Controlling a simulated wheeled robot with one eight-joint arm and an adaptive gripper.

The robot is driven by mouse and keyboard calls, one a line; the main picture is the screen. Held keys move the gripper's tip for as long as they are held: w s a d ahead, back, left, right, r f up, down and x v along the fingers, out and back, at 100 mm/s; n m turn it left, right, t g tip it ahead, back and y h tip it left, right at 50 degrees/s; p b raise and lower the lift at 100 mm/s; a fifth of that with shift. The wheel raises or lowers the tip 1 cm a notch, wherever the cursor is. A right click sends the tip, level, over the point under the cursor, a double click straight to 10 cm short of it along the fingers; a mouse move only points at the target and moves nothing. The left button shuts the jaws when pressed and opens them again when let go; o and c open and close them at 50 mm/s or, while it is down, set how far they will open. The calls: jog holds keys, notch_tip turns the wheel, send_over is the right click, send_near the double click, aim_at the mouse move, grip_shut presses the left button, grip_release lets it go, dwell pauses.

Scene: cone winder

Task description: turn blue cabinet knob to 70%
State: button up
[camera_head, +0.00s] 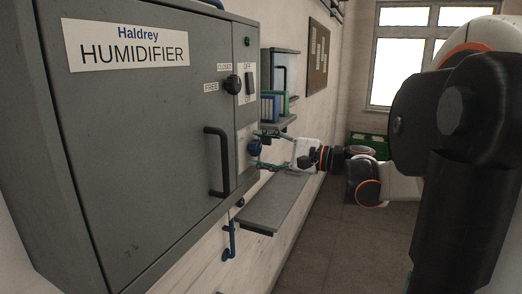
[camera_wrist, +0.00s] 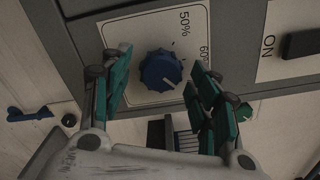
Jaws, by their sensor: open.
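The blue knob (camera_wrist: 160,71) sits on a white scale plate on the grey humidifier cabinet (camera_head: 150,120). In the wrist view, marks of 50% and 60% show beside it; the rest of the scale is cropped or hidden. In the head view, the blue knob (camera_head: 255,147) is on the cabinet's right-hand front strip, below the switch. My gripper (camera_head: 268,150) is in front of it, with green fingers above and below. In the wrist view, my gripper (camera_wrist: 158,85) is open, its fingers on either side of the knob. There is a visible gap at the left finger; contact at the right cannot be told.
A black knob (camera_head: 233,84) and a black ON/OFF switch (camera_head: 249,83) sit above the blue knob. A black door handle (camera_head: 217,162) stands out to its left. A grey shelf (camera_head: 272,205) lies below, and a blue lever (camera_head: 230,240) hangs under the cabinet.

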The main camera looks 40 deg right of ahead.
jog(key=v, duration=1.2)
jog(key=shift+w, duration=0.1)
